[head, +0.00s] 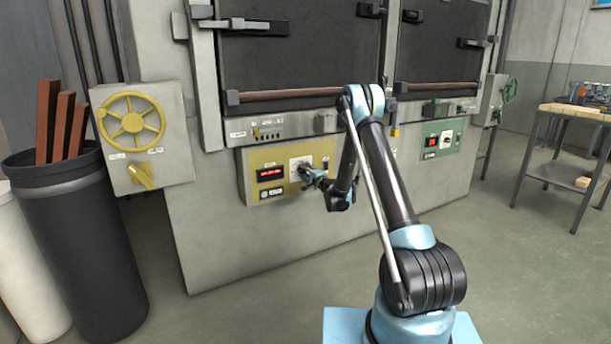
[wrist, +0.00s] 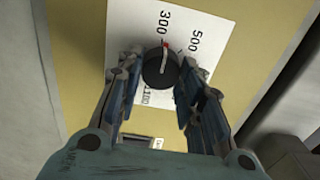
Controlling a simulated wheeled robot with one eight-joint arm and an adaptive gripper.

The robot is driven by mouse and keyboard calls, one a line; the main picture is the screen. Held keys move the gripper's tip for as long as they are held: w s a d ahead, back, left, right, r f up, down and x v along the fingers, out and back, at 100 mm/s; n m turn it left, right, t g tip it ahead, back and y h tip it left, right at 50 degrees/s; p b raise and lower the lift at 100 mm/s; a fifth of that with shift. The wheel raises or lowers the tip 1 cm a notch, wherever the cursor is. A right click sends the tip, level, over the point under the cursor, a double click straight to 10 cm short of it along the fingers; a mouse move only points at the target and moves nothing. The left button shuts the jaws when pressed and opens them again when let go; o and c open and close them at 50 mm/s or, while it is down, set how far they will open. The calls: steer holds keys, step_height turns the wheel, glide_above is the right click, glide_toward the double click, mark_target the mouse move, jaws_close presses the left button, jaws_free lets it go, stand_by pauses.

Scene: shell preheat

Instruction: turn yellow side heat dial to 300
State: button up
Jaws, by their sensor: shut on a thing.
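The yellow control panel (head: 262,178) is on the front of the left furnace, with a white dial plate (head: 296,163) and a lit red display (head: 270,174) too small to read. In the wrist view the dark round dial (wrist: 160,70) sits on its white plate (wrist: 140,30), marked 300, 500 and 100. The dial's red-tipped pointer lies close to the 300 mark, slightly toward the 500 side. My gripper (wrist: 158,80) has its fingers on both sides of the dial and is shut on it; it also shows at the panel in the head view (head: 311,173).
A green panel (head: 443,139) with its own dial is on the right furnace. A yellow handwheel (head: 131,122) and a yellow lever (head: 140,176) are on a box at left. A dark bin (head: 75,240) stands at left, a work table (head: 570,155) at right. The floor between is clear.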

steer(key=shift+n, duration=1)
steer(key=shift+a, duration=0.1)
steer(key=o, duration=1.1)
steer(key=shift+f, duration=0.1)
steer(key=shift+c, duration=0.2)
steer(key=v, duration=0.7)
steer(key=shift+d, duration=0.2)
steer(key=shift+s, duration=0.15)
